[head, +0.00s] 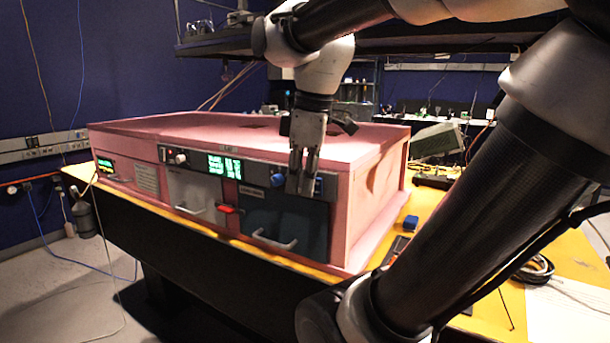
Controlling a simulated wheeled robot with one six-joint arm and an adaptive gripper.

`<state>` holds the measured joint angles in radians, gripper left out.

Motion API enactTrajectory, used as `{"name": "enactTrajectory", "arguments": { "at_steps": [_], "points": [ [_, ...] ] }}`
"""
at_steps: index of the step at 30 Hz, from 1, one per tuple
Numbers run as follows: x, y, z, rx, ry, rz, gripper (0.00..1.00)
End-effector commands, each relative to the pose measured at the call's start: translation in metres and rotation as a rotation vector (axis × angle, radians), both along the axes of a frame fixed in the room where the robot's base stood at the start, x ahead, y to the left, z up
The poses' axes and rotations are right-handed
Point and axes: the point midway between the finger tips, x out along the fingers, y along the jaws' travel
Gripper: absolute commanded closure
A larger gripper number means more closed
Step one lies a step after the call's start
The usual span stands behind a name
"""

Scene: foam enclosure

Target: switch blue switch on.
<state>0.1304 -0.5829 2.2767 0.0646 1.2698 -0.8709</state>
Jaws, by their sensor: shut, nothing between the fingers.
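The pink foam enclosure (345,231) stands on the yellow table, with a control strip along the top of its front. A smaller blue knob (277,180) is just left of my fingers. My gripper (302,188) points down in front of the right end of the strip, with its fingers shut and empty. I cannot tell whether it touches the blue switch, or the switch's position.
Green displays (225,166), a red handle (228,209), a white drawer (196,191) and a dark drawer (284,225) with a handle are on the front. A small blue block (411,223) and black cables (536,268) lie on the table at right. A dark shelf hangs above.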

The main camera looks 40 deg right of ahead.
Motion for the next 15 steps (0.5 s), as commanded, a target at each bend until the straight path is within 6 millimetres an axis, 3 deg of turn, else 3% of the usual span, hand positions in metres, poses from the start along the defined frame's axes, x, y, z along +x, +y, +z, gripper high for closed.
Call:
{"name": "enactTrajectory", "arguments": {
  "at_steps": [9, 15],
  "points": [
    [0.012, -0.016, 0.055, 0.004, 0.095, 0.682, 1.00],
    [0.016, -0.024, 0.079, 0.040, 0.097, 1.008, 1.00]
  ]
}}
